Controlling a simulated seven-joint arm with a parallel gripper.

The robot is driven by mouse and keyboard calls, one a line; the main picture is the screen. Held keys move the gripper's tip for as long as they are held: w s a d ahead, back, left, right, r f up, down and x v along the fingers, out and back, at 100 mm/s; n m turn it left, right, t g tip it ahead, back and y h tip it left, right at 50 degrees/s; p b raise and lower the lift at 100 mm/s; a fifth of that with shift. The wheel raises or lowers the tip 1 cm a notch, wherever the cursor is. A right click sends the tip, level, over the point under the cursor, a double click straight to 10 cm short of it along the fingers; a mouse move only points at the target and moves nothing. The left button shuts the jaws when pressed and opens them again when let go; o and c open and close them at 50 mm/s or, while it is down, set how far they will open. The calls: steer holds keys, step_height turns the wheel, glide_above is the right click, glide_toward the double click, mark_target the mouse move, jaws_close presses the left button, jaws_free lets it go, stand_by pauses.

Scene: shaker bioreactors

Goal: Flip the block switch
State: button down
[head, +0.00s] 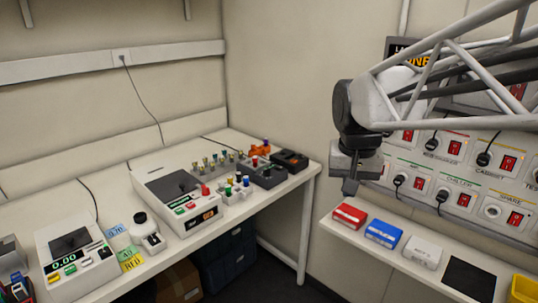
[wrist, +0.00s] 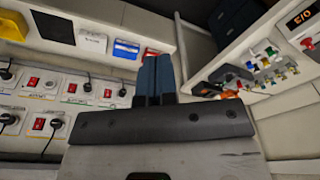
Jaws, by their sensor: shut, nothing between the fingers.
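A wall panel (head: 470,215) in the head view carries several red rocker switches with sockets and plugs. Switches include one by the chiller label (head: 465,199), one by the cabinet label (head: 508,163) and one at the lower right (head: 515,219). A switch (head: 419,183) lies just right of my gripper. No label reading block is legible, so I cannot tell which switch is the block switch. My gripper (head: 351,186) is shut and empty, pointing down in front of the panel's left end, apart from the switches. In the wrist view my gripper (wrist: 157,62) has its fingers together.
A shelf (head: 345,232) below the panel holds a red box (head: 349,215), a blue box (head: 384,233), a white box (head: 423,251) and a black pad (head: 468,278). Black cables hang from plugs. A bench (head: 150,165) with instruments and vials stands at left.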

steer(key=w+a+r+m, duration=0.2)
steer(key=w+r, duration=0.1)
steer(key=w, duration=1.2)
steer(key=m+g+h, duration=0.1)
steer(key=m+g, duration=0.2)
steer(key=m, duration=0.2)
glide_above(282, 167)
steer(key=w+a, duration=0.1)
steer(key=a, duration=0.1)
step_height(282, 167, down, 12)
steer(key=shift+w+a+f, duration=0.15)
steer(key=shift+w+f, duration=0.1)
steer(key=shift+w, duration=0.4)
steer(key=shift+f, duration=0.1)
steer(key=f, duration=0.4)
steer(key=s+d+f, duration=0.1)
steer(key=f, duration=0.4)
steer(key=s+f, duration=0.1)
steer(key=f, duration=0.3)
steer(key=shift+d+f, duration=0.3)
steer(key=shift+d, duration=0.1)
